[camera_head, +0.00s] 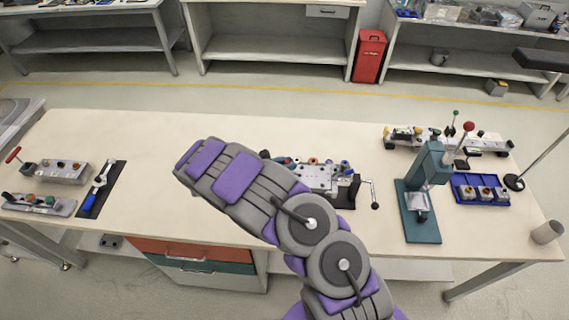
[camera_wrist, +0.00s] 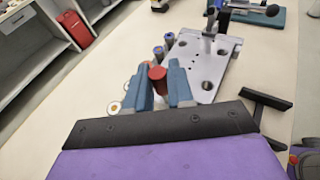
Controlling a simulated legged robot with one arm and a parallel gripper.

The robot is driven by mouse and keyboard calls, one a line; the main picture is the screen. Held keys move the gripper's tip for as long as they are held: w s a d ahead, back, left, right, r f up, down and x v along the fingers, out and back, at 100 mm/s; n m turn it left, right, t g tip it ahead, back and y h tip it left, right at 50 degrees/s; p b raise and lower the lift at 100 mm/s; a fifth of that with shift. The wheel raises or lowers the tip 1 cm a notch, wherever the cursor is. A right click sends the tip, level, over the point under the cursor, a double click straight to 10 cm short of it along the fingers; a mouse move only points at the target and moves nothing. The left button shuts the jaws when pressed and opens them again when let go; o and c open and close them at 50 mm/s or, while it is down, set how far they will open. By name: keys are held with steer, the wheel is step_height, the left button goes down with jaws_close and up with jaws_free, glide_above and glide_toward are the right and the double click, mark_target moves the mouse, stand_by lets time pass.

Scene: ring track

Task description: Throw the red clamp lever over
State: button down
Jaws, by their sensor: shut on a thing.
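In the wrist view, my gripper (camera_wrist: 160,88) has its two blue-grey fingers closed on the red clamp lever (camera_wrist: 157,74). Only the lever's rounded red end shows between the fingers; the rest of it is hidden. The grey metal fixture plate (camera_wrist: 205,72), with several holes, lies just beyond and to the right of the fingers. In the head view, the fixture (camera_head: 318,178) is in the middle of the bench. My arm covers its left part and hides my gripper and the lever there.
A teal press (camera_head: 427,180) stands right of the fixture, and a blue tray (camera_head: 480,189) is beyond it. A crank (camera_head: 374,195) sticks out at the fixture's right. The bench's back strip (camera_head: 300,128) is mostly clear.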

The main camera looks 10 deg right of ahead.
steer(key=c, duration=1.1)
jaws_free()
steer(key=shift+d, duration=0.15)
steer(key=p+v, duration=0.1)
steer(key=v, duration=1.6)
steer(key=shift+a+p, duration=0.25)
steer(key=shift+p, duration=0.1)
steer(key=shift+d, duration=0.1)
